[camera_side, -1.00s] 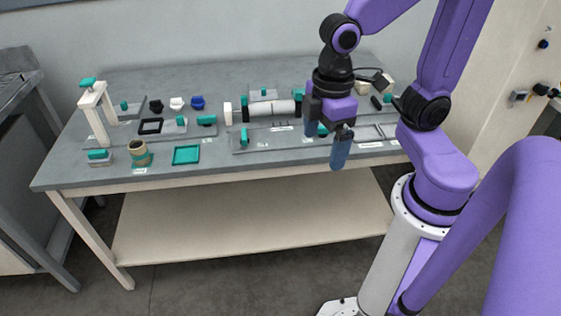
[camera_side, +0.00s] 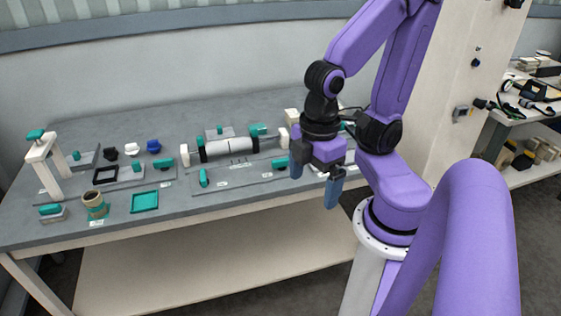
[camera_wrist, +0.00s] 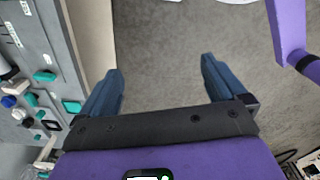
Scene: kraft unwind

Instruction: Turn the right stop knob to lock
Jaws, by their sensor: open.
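My gripper (camera_side: 314,190) is open and empty, at the right front of the bench in the side view. In the wrist view its two blue fingers (camera_wrist: 161,66) stand wide apart over bare floor. A grey front panel (camera_side: 238,180) on the bench carries a teal knob at its left end (camera_side: 203,177) and another teal knob at its right (camera_side: 279,163). The right one appears to be the right stop knob; it sits just left of my fingers, apart from them. Its lock marking is too small to read.
A white roll (camera_side: 216,149) on a shaft lies behind the panel. A teal tray (camera_side: 145,201), a tan cup (camera_side: 95,205) and a white frame (camera_side: 43,165) stand at left. The bench's front edge (camera_side: 190,217) runs below my gripper, with open floor beyond.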

